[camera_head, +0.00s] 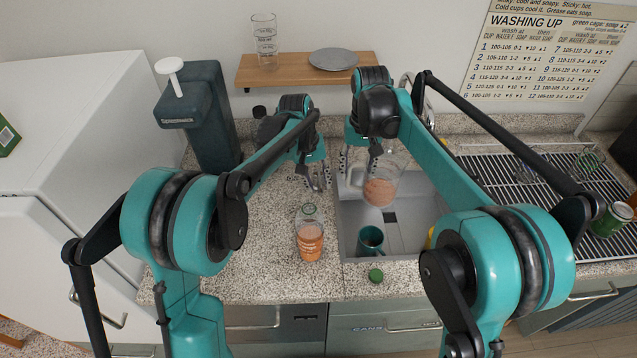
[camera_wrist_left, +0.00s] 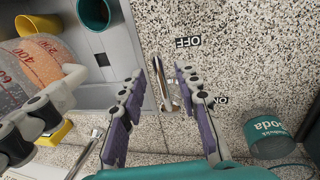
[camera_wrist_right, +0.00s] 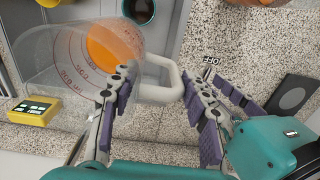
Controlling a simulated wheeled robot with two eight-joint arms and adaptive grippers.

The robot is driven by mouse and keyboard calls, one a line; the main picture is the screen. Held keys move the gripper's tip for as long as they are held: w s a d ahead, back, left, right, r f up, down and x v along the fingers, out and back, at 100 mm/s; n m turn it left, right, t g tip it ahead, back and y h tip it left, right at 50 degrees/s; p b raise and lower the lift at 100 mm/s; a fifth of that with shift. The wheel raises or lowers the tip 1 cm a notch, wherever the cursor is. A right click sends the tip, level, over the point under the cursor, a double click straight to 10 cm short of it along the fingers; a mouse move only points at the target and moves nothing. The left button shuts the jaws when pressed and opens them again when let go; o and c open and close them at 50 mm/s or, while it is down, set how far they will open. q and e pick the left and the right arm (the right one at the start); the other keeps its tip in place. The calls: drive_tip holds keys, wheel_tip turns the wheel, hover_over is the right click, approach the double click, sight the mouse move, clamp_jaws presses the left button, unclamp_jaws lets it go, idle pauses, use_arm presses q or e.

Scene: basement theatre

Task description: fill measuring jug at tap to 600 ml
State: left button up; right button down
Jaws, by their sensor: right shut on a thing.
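The clear measuring jug (camera_head: 380,188) is over the sink (camera_head: 350,215), with orange showing in its lower part. In the left wrist view its red marks (camera_wrist_left: 30,60) include 200 and 400; I cannot read an exact level. My right gripper (camera_wrist_right: 155,105) is shut on the jug's pale handle (camera_wrist_right: 165,80). My left gripper (camera_head: 318,180) is open at the counter left of the sink. In the left wrist view a metal lever (camera_wrist_left: 165,90) lies between its parted fingers, near OFF and ON labels. The tap (camera_head: 408,82) is mostly hidden behind my right arm.
A teal mug (camera_head: 371,238) stands in the sink. An orange-filled container (camera_head: 311,242) and green lid (camera_head: 376,275) are near the counter's front. A dark soda machine (camera_head: 200,120) stands at left. A yellow display box (camera_wrist_right: 33,110) is behind the jug. A drying rack (camera_head: 500,180) is at right.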

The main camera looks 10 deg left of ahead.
use_arm(q)
drive_tip(key=shift+d+f, duration=0.1)
drive_tip(key=shift+f, duration=0.35)
clamp_jaws()
drive_tip(key=a+m, duration=0.1)
drive_tip(key=m, duration=0.1)
drive_tip(key=a+m+g, duration=0.1)
drive_tip(key=a+m, duration=0.1)
drive_tip(key=m, duration=0.1)
drive_tip(key=shift+w, duration=0.2)
drive_tip(key=shift+w+a+m+g, duration=0.1)
drive_tip(key=shift+w+a+m, duration=0.25)
drive_tip(key=shift+m, duration=0.4)
drive_tip(key=shift+w+a+m+g, duration=0.1)
drive_tip(key=shift+a+m, duration=0.4)
drive_tip(key=shift+m, duration=0.3)
drive_tip(key=shift+w+a+m+g, duration=0.1)
drive_tip(key=shift+w+a+m, duration=0.25)
drive_tip(key=shift+m, duration=0.4)
drive_tip(key=shift+a, duration=0.1)
